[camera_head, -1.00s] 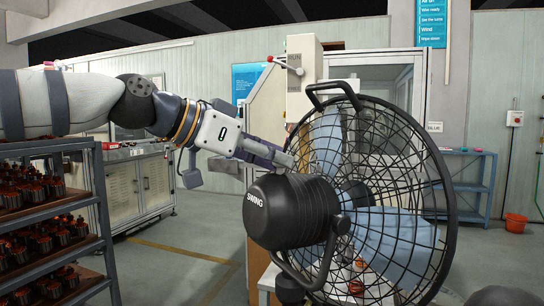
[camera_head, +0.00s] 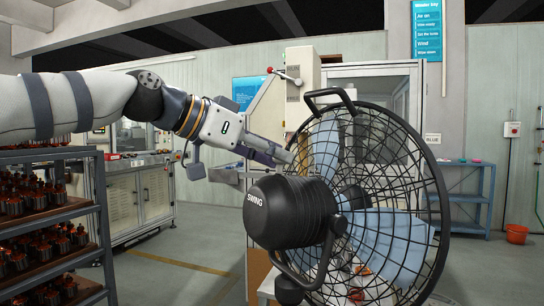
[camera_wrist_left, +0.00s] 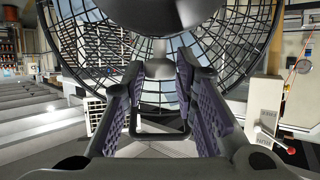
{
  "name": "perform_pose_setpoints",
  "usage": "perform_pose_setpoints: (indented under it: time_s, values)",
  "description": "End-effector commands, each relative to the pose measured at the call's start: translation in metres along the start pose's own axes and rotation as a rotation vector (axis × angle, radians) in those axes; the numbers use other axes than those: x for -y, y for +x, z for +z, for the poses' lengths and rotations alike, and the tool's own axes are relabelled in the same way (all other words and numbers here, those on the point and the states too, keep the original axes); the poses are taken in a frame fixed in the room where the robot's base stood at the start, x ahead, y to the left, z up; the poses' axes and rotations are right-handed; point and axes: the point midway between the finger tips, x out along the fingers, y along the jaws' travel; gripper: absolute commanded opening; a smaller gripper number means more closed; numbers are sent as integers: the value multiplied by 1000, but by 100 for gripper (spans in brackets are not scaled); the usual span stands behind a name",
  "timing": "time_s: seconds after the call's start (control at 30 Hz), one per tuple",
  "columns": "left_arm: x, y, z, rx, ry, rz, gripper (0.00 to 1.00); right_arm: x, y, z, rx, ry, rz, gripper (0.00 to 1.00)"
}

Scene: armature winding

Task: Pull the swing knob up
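The black fan (camera_head: 395,205) stands on the right, its round cage turned partly sideways. Its dark motor housing (camera_head: 285,212), marked SWING, faces me. The swing knob is hard to make out in the head view, where my left gripper (camera_head: 274,163) is at the top of the housing. In the left wrist view, a small grey piece, apparently the swing knob (camera_wrist_left: 158,68), shows between the spread fingertips of my left gripper (camera_wrist_left: 160,78). The fingers are open on either side of it; contact cannot be told. My right gripper is out of view.
The fan's carry handle (camera_head: 333,97) rises from the top of the cage. A rack (camera_head: 50,215) with several copper-coloured parts stands at the left. A machine cabinet (camera_head: 375,80) is behind the fan. The floor (camera_head: 180,265) between rack and fan looks clear.

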Motion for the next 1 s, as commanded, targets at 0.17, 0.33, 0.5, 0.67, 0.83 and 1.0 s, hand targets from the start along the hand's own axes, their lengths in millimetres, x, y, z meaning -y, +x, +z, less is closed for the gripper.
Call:
perform_pose_setpoints:
  time_s: [0.17, 0.33, 0.5, 0.67, 0.83, 1.0]
  values:
    - [0, 0, 0, 0, 0, 0, 42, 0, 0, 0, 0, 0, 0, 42]
    - [0, -1, 0, 0, -1, 0, 42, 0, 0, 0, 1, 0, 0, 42]
    - [1, -32, -1, -3, -1, -3, 42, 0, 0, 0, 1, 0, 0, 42]
    - [1, -76, -1, -4, 0, -3, 42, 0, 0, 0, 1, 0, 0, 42]
    - [0, -109, 0, -1, 0, -1, 42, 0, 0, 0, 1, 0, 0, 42]
    - [0, -120, 0, 0, 0, 0, 42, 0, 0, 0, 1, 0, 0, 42]
